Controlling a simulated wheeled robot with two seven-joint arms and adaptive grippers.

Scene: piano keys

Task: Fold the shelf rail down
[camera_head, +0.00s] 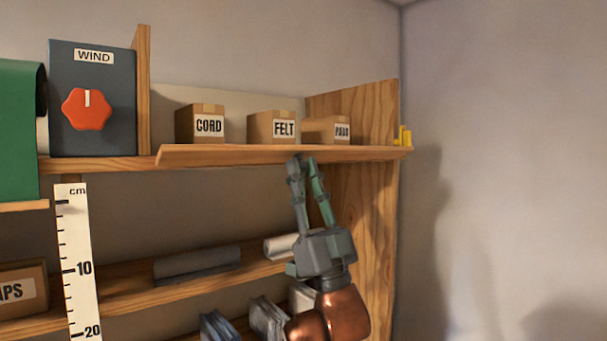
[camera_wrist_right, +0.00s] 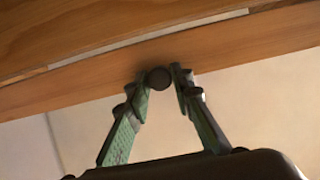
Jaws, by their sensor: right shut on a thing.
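The shelf rail (camera_head: 245,155) is a long wooden board along the front edge of the top shelf. It appears to lean outward at a low angle, with the box labels clear above it. In the right wrist view the rail (camera_wrist_right: 100,88) crosses the picture, with a thin light gap behind it. A dark round knob (camera_wrist_right: 159,79) sits on it. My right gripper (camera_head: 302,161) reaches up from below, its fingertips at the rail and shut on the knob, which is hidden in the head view. My left gripper is not in view.
Boxes marked CORD (camera_head: 208,126), FELT (camera_head: 284,128) and a smaller one stand behind the rail. A wooden side panel (camera_head: 365,110) closes the right end, with a yellow piece (camera_head: 405,136) beside it. A lower shelf with rolls lies below.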

